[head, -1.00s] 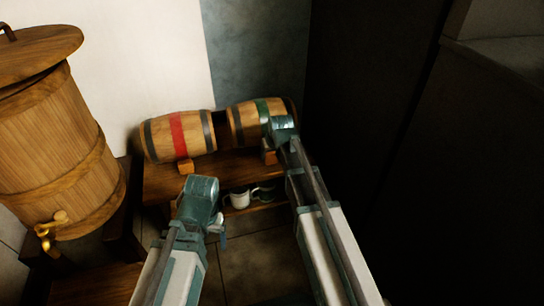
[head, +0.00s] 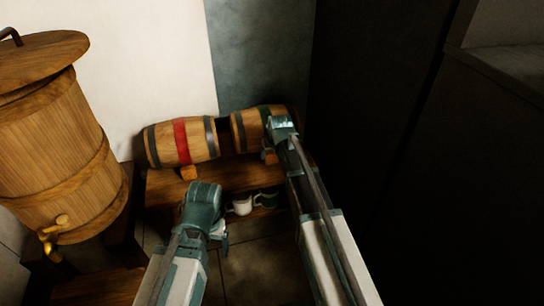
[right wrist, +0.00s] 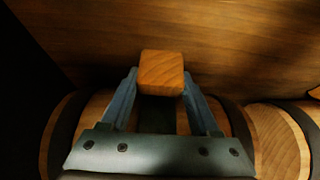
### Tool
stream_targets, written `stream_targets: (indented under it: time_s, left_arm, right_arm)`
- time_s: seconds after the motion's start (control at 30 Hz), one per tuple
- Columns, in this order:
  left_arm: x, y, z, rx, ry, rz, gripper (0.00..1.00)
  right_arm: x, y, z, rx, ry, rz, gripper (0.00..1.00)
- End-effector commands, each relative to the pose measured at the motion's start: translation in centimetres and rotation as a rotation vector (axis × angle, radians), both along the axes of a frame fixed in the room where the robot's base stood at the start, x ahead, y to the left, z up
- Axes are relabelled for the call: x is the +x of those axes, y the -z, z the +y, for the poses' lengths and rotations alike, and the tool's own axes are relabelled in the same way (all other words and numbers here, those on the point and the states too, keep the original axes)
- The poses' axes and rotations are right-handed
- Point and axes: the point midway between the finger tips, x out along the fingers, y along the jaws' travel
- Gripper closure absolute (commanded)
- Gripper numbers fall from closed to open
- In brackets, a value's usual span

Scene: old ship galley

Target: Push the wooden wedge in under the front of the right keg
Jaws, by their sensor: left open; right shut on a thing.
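The right keg (head: 245,131) lies on its side on a low wooden bench, partly hidden behind my right gripper. My right gripper (head: 269,151) is at its front, pointing down, shut on the wooden wedge (head: 270,158). In the right wrist view the wedge (right wrist: 162,72) sits between the fingertips (right wrist: 160,82), just above the bench wood. I cannot tell whether it touches the keg or reaches under it. My left gripper (head: 218,228) is open and empty, low in front of the bench.
The left keg (head: 160,145), red-banded, has its own wedge (head: 189,172) at its front. Mugs (head: 242,205) stand on a shelf below the bench (head: 165,185). A large wooden barrel with a brass tap (head: 55,150) stands left. A dark wall (head: 380,130) closes the right.

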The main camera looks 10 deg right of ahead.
Motion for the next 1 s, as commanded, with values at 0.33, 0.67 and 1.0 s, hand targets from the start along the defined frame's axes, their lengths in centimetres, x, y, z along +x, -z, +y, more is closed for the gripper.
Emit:
stream_targets:
  time_s: [0.33,0.67,1.0]
  left_arm:
    - [0.0,0.01,0.0,0.0,0.0,0.0,0.1]
    - [0.0,0.02,0.0,0.0,0.0,0.0,0.1]
    - [0.0,0.02,0.0,0.0,0.0,0.0,0.1]
  right_arm:
    - [0.43,0.01,0.03,0.0,0.0,0.0,0.69]
    - [0.43,0.01,0.02,0.0,0.0,0.0,0.03]
    - [0.42,0.01,0.02,0.0,0.0,0.0,0.1]
